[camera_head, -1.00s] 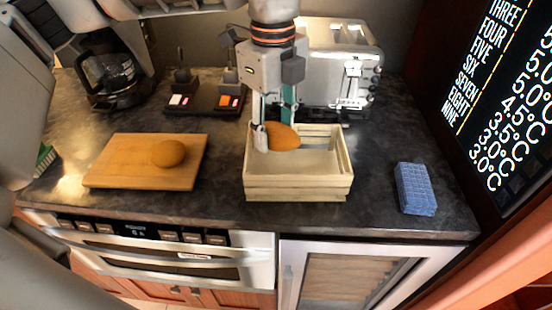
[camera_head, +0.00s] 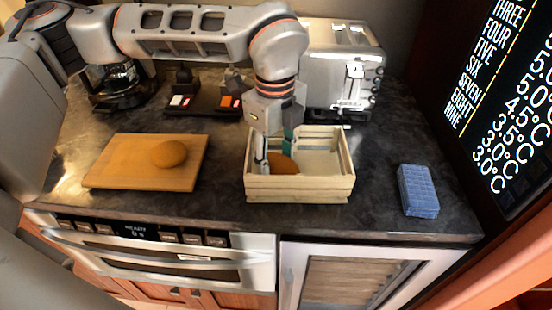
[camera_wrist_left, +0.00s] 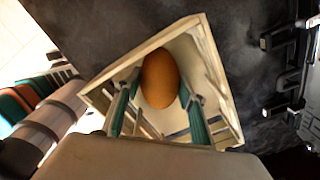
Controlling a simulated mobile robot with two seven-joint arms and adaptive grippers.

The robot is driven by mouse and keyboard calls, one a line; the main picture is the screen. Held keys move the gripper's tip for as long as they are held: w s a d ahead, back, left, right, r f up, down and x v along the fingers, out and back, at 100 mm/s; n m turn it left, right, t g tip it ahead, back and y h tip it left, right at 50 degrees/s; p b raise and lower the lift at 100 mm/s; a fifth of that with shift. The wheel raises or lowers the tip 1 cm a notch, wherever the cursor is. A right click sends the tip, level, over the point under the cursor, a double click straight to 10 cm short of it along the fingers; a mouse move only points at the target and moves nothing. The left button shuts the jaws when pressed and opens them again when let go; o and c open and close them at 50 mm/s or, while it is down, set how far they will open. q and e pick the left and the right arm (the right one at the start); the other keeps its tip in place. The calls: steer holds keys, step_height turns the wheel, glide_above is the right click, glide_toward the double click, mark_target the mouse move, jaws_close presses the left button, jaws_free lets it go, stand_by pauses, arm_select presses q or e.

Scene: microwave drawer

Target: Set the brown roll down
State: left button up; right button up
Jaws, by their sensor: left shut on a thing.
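The brown roll (camera_head: 283,164) is down inside the wooden crate (camera_head: 299,189), at its left part. In the head view the crate's front wall hides its lower side. My left gripper (camera_head: 273,160) reaches into the crate from above and is shut on the roll. In the left wrist view the roll (camera_wrist_left: 160,79) sits between the two green-padded fingers, within the crate walls (camera_wrist_left: 215,65). I cannot tell whether the roll touches the crate floor. My right gripper is not in view.
A second brown roll (camera_head: 169,154) lies on a wooden board (camera_head: 120,170) at the left. A blue block (camera_head: 417,190) lies right of the crate. A toaster (camera_head: 340,75) and a coffee maker (camera_head: 118,85) stand behind. Dark counter is bare between board and crate.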

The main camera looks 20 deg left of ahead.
mark_target(275, 159)
arm_select(q)
steer(key=o, duration=1.1)
steer(key=shift+f, duration=0.1)
steer(key=shift+o, duration=0.2)
step_height(275, 159, up, 12)
steer(key=shift+p, duration=0.35)
steer(key=shift+s, duration=0.1)
